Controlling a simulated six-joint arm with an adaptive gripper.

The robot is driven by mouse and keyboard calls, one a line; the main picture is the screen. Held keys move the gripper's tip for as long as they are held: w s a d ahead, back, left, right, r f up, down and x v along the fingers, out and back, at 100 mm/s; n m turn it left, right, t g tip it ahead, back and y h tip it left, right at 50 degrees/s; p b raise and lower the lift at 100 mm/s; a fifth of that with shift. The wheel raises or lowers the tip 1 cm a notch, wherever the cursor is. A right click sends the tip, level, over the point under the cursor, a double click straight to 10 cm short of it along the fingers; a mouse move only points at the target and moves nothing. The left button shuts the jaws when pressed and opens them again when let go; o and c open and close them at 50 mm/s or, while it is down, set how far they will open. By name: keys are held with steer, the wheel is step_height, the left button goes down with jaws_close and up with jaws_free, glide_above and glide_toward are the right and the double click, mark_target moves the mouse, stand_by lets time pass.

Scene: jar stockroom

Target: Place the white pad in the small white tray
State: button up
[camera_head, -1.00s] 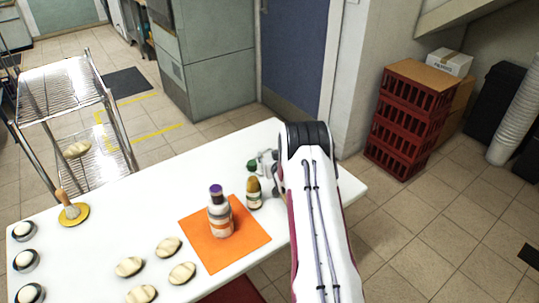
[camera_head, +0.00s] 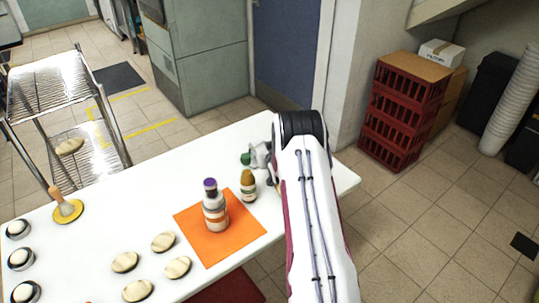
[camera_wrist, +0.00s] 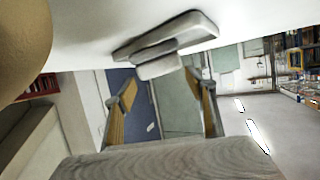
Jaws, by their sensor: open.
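In the wrist view, my gripper (camera_wrist: 160,88) is open, with its two tan-padded fingers apart and nothing held between them. Beyond the fingertips, a flat pale grey-white piece with rounded ends (camera_wrist: 195,28) lies against the white surface. A smaller pale block (camera_wrist: 158,67) shows against it. I cannot tell for sure which of these is the pad and which the tray. In the head view, my gripper (camera_head: 262,158) shows only partly beside my arm, near the table's far right end. I cannot pick out the pad or tray there.
The white table (camera_head: 120,215) holds an orange mat (camera_head: 238,236) with a purple-capped bottle (camera_head: 215,207). An amber bottle (camera_head: 248,187) and a green-topped item (camera_head: 245,159) stand near my gripper.

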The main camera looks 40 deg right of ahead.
steer(key=v, duration=1.2)
stand_by(0.4)
stand_by(0.7)
step_height(320, 180, up, 7)
steer(key=w+a+n, duration=0.2)
steer(key=a, duration=0.1)
steer(key=s+a+r+g+y, duration=0.1)
steer(key=s+a+r, duration=0.3)
steer(key=a+r, duration=0.35)
steer(key=s+a+r+g+y, duration=0.1)
steer(key=s+a+r, duration=0.3)
steer(key=a+r, duration=0.35)
steer(key=s+a+r+g+y, duration=0.1)
steer(key=s+a, duration=0.4)
steer(key=s, duration=0.5)
steer(key=s+a+r+n+g+y, duration=0.1)
steer(key=s+a+g, duration=0.1)
steer(key=s+a, duration=0.4)
steer(key=s+a+r+n+g+y, duration=0.1)
steer(key=s+a, duration=0.5)
steer(key=s, duration=1)
steer(key=shift+r+g, duration=0.4)
steer(key=shift+r, duration=0.1)
steer(key=shift+o, duration=0.5)
steer(key=shift+s+a, duration=0.1)
